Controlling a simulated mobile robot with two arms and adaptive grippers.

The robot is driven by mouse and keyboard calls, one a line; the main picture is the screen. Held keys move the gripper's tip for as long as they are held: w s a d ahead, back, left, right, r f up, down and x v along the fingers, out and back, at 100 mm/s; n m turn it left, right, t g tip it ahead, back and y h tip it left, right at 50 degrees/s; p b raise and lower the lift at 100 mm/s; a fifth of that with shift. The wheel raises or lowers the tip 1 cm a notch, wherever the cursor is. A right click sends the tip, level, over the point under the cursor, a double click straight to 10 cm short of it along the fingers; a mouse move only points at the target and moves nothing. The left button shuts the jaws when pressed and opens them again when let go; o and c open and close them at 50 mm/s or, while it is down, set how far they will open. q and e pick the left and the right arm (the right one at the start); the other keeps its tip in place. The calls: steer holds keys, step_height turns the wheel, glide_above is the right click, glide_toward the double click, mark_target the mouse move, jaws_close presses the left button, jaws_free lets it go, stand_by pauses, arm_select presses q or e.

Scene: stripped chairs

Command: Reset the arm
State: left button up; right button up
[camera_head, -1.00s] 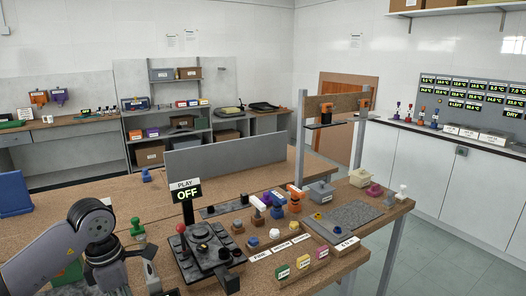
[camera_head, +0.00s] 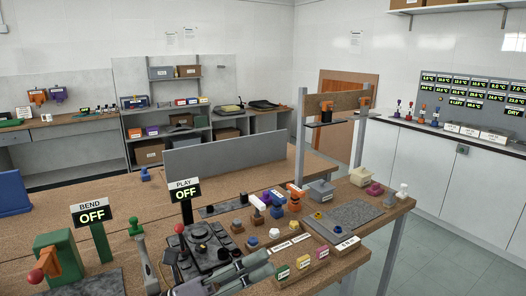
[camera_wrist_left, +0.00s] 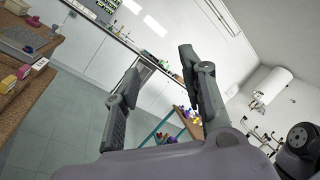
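The black device (camera_head: 208,243) has a red ball lever (camera_head: 179,229). Its PLAY sign (camera_head: 185,190) reads OFF. My right gripper is not in view.
A green device (camera_head: 62,252) with a red ball (camera_head: 36,276) and a BEND sign (camera_head: 92,213) reading OFF stands at left. Green, yellow and pink labelled blocks (camera_head: 302,262) are close right of the gripper. A grey panel (camera_head: 225,153) stands behind. Floor at right is clear.

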arm_select(q)
steer(key=w+a+f+n+t+y, duration=0.2)
steer(key=a+n+t+y, duration=0.45)
steer(key=n, duration=0.45)
steer(key=w+a+f+n+t+y, duration=0.1)
steer(key=w+a+n+t+y, duration=0.2)
steer(key=a+n+t+y, duration=0.6)
steer(key=s+a+f+n+g+y, duration=0.2)
steer(key=s+f+n+g, duration=0.15)
steer(key=f+n, duration=0.3)
steer(key=s+a+f+n+g+y, duration=0.25)
steer(key=f+n+g, duration=0.25)
steer(key=f, duration=0.3)
steer(key=s+f+n+g, duration=0.5)
steer(key=s+f+g, duration=0.8)
steer(key=s, duration=0.8)
step_height(320, 180, down, 28)
steer(key=s+r, duration=0.1)
steer(key=s+a+f, duration=0.2)
steer(key=s+f, duration=1.5)
steer(key=shift+a+g+h, duration=0.15)
steer(key=shift+g+h, duration=0.15)
steer(key=shift+g, duration=0.1)
